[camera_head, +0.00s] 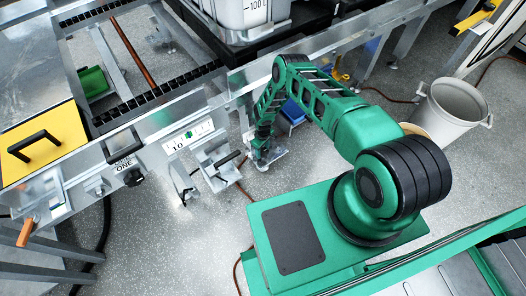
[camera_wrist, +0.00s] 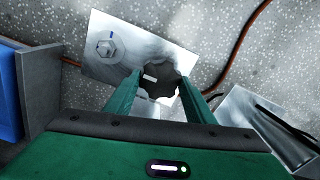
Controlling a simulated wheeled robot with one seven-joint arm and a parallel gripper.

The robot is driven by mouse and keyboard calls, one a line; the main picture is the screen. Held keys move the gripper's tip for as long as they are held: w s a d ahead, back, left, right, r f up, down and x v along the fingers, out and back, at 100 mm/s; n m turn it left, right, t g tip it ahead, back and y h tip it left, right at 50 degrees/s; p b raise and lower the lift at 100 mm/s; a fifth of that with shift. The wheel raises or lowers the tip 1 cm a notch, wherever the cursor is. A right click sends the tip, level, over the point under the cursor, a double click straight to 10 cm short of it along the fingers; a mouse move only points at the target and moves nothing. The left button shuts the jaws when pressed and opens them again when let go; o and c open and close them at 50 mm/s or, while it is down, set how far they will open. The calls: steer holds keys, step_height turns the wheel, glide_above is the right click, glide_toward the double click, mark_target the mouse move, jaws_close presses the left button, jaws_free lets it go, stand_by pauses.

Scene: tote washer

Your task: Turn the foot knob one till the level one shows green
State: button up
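My gripper (camera_wrist: 160,78) is open, with one green finger at each side of the knob. I cannot tell whether the fingers touch it. In the head view my gripper (camera_head: 262,148) points down at the foot and hides the knob. The level one seems to be the white scale plate (camera_head: 178,140) marked 10 on the frame rail, with a small green patch. Its exact reading is too small to tell.
A bolt head with a blue mark (camera_wrist: 107,48) sits on the foot plate. A blue block (camera_head: 292,112) is close behind my gripper. A metal bracket (camera_head: 220,165) stands to its left. A black knob (camera_head: 133,177) is below a label ending in ONE. A grey bin (camera_head: 452,108) stands right.

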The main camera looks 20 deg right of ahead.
mark_target(263, 151)
steer(key=c, duration=0.4)
steer(key=shift+n, duration=1.6)
steer(key=shift+c, duration=0.2)
steer(key=o, duration=1.1)
steer(key=shift+c, duration=0.2)
steer(key=shift+r, duration=0.1)
step_height(263, 151, up, 11)
steer(key=shift+f, duration=0.2)
